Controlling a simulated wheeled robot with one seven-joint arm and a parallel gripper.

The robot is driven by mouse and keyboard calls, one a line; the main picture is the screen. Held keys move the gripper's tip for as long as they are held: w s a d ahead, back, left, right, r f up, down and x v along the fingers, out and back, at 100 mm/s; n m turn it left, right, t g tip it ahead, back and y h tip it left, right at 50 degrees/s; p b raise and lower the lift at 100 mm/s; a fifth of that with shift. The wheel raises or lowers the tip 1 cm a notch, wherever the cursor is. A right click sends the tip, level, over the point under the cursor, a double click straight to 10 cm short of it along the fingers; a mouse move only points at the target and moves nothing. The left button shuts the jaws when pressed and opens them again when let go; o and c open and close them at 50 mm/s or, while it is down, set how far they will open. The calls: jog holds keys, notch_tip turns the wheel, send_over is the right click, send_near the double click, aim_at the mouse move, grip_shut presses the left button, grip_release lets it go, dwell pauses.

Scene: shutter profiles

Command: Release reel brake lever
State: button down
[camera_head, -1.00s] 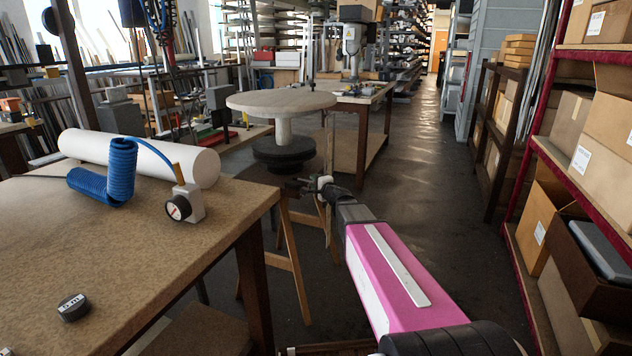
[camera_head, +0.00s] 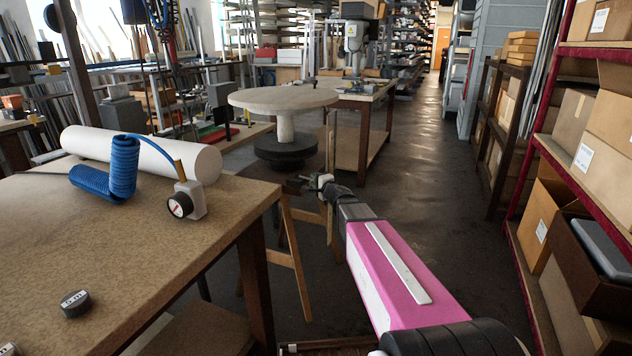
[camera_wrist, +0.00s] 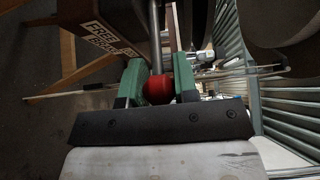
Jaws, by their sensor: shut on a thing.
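In the wrist view, the brake lever shows as a grey metal rod with a round red knob (camera_wrist: 157,90) at its near end. The green fingers of my gripper (camera_wrist: 158,77) are closed on the knob, one on each side. The lever runs up beside a dark housing with a white label (camera_wrist: 97,34) reading FREE; a second label beside it is partly cut off. In the head view, the reel has a round pale top disc (camera_head: 284,97), a post and a dark round base (camera_head: 285,150). My gripper (camera_head: 297,185) is small there, just below this base, and the knob cannot be made out.
A red-edged shelf (camera_head: 565,158) with boxes stands at right. The floor aisle (camera_head: 425,150) is clear.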

jog(key=shift+s, duration=0.1)
jog(key=c, duration=0.9)
grip_release()
jog(key=v, duration=1)
jog(key=shift+s+d, duration=0.25)
jog(key=shift+s, duration=0.05)
